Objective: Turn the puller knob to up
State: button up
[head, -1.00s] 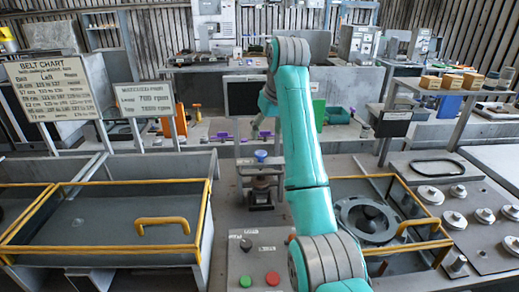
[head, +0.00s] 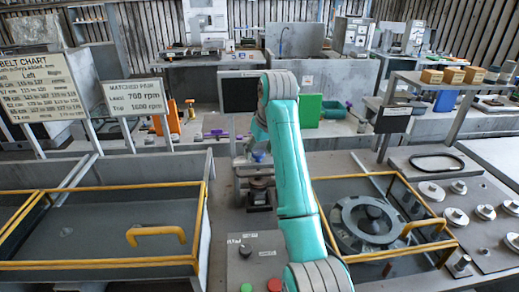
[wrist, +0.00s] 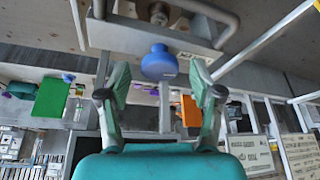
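A blue mushroom-shaped knob (wrist: 159,62) tops a small metal fixture in the wrist view. In the head view that fixture (head: 260,190) stands mid-picture, and its blue knob (head: 258,157) is partly hidden by my arm. My gripper (wrist: 159,72) is open and empty, its two fingers on either side of the blue knob in the picture; I cannot tell whether they touch it. In the head view my arm hides most of the gripper. A small black knob (head: 245,250) sits on a grey control box in front; its label is too small to read.
A green button (head: 246,287) and a red button (head: 274,285) are on the control box. A yellow-framed bin (head: 100,265) lies left. A yellow-framed cover (head: 408,232) over a round housing (head: 368,220) lies right. A dark screen (head: 240,91) stands behind.

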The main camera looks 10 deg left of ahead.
jog(key=c, duration=1.1)
jog(key=shift+o, duration=0.2)
jog(key=shift+n, duration=0.3)
jog(key=n, duration=0.2)
jog(key=n+g+y, duration=0.1)
jog(key=n, duration=0.1)
jog(key=shift+w+d+g, duration=0.15)
jog(key=shift+d+g, duration=0.05)
jog(key=shift+g, duration=0.1)
jog(key=n, duration=0.2)
jog(key=n+g, duration=0.1)
jog(key=n, duration=0.1)
jog(key=shift+w+n+g+y, duration=0.15)
jog(key=shift+n+g+y, duration=0.15)
jog(key=shift+n, duration=0.1)
jog(key=n+g, duration=0.1)
jog(key=n, duration=0.2)
jog(key=shift+w+n, duration=0.15)
jog(key=shift+n, duration=0.15)
jog(key=shift+w+n+g, duration=0.1)
jog(key=shift+n+g, duration=0.7)
jog(key=shift+n, duration=1)
jog(key=shift+n+h, duration=0.4)
jog(key=shift+n, duration=0.2)
